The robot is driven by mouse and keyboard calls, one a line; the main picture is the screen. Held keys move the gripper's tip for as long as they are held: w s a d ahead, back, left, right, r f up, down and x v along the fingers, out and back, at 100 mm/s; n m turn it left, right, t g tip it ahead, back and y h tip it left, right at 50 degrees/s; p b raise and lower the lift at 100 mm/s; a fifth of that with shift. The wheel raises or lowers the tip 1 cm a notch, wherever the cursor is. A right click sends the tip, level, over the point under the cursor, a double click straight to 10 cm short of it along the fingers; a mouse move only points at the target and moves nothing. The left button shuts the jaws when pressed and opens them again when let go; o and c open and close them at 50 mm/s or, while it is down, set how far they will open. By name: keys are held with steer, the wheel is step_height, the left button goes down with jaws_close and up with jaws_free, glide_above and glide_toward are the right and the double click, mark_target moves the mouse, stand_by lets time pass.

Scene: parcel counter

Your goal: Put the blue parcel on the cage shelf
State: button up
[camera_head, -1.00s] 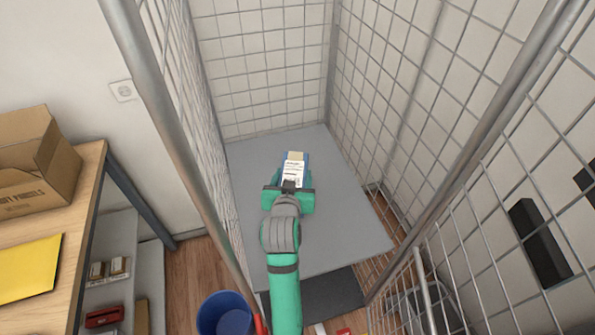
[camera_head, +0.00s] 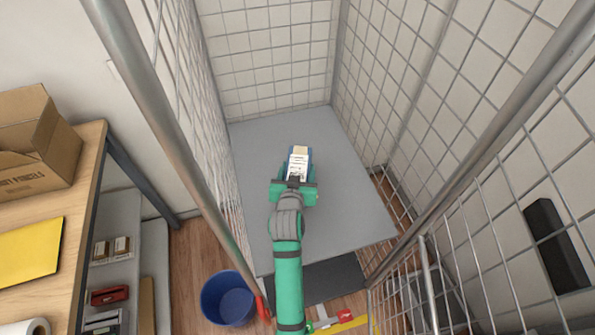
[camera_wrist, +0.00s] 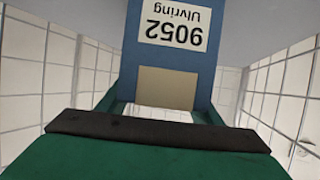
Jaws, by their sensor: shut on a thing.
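The blue parcel (camera_head: 299,161) has a white label and a tan patch on top. In the wrist view the parcel (camera_wrist: 168,60) shows a label reading 9052 Ulvring, upside down. My green gripper (camera_head: 294,185) is shut on the parcel's near end. It holds the parcel over the grey cage shelf (camera_head: 350,205), inside the wire mesh. I cannot tell whether the parcel touches the shelf. The gripper's dark edge and green body fill the bottom of the wrist view; the fingertips are partly hidden there.
Mesh walls stand left, right and behind the shelf, with a grey post (camera_head: 160,115) at the left front. A wooden table (camera_head: 75,210) with a cardboard box (camera_head: 35,140) stands left. A blue bucket (camera_head: 228,300) is on the floor. The shelf around the parcel is clear.

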steer(key=shift+f, duration=0.4)
steer(key=shift+f, duration=0.15)
steer(key=o, duration=1.5)
steer(key=shift+c, duration=0.2)
